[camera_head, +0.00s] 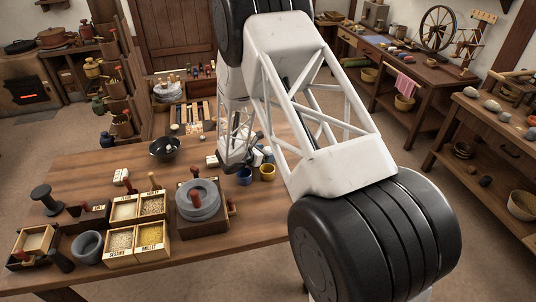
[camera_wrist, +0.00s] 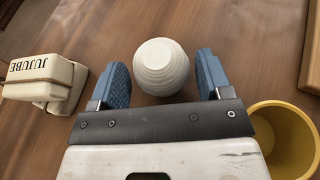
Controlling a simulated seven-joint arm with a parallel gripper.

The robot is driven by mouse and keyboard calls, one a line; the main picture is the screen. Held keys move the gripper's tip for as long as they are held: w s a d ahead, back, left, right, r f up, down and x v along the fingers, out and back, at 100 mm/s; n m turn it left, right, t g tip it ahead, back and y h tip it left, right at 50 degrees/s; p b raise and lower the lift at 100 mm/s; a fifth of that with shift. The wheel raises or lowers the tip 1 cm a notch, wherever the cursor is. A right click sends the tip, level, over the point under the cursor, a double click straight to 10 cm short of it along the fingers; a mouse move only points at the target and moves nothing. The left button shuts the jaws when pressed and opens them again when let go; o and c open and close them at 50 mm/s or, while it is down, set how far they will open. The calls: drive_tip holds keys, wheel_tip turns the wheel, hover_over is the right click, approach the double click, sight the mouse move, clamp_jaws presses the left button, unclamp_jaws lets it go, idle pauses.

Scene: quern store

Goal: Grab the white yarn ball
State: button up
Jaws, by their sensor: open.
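The white yarn ball (camera_wrist: 162,66) is round with ridged windings and sits on the brown wooden table in the wrist view. My gripper (camera_wrist: 163,74) is open, with one blue finger on the left of the ball and one on the right. The ball lies between the fingers, and a narrow gap shows on each side, smaller on the left. I cannot tell how high the fingers are above the table. In the head view I cannot make out the ball; my arm covers much of that area.
A cream block labelled JUJUBE (camera_wrist: 38,80) stands left of the left finger. A yellow cup (camera_wrist: 290,138) is close at the lower right, also seen in the head view (camera_head: 267,173). A dark bowl (camera_head: 164,149) and a hand quern (camera_head: 199,202) stand farther left on the table (camera_head: 85,170).

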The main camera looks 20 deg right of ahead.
drive_tip(key=shift+w+d+f, duration=0.2)
drive_tip(key=shift+d, duration=0.15)
idle(0.3)
drive_tip(key=c, duration=0.7)
